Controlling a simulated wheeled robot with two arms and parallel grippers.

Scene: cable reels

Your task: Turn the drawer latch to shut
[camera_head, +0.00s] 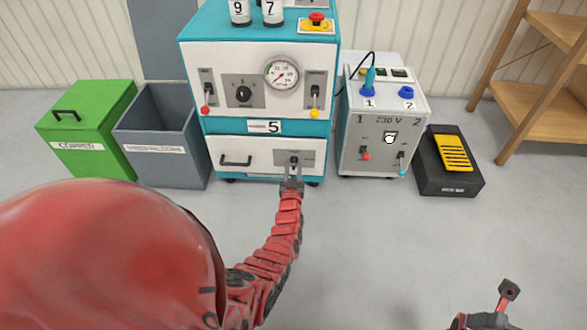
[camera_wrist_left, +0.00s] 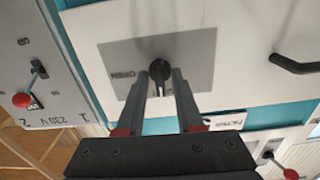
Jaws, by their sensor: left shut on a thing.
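The drawer (camera_head: 260,156) is a white front with a black handle at its left, low in the teal cabinet, and it sits flush. Its latch (camera_head: 294,160) is a dark knob on a grey plate at the drawer's right. In the left wrist view the latch (camera_wrist_left: 160,70) sits on the grey plate (camera_wrist_left: 196,55), with the word OPEN beside it. My left gripper (camera_head: 292,178) reaches up to the plate, and its two fingers (camera_wrist_left: 162,80) are shut on the latch. My right gripper (camera_head: 508,290) is at the lower right, away from the cabinet; its fingers are not clear.
A green bin (camera_head: 88,125) and a grey bin (camera_head: 160,140) stand left of the cabinet (camera_head: 215,70). A grey 230 V box (camera_head: 375,140) and a black pedal box (camera_head: 450,180) stand to the right. A wooden shelf (camera_head: 540,80) is at far right. The floor in front is clear.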

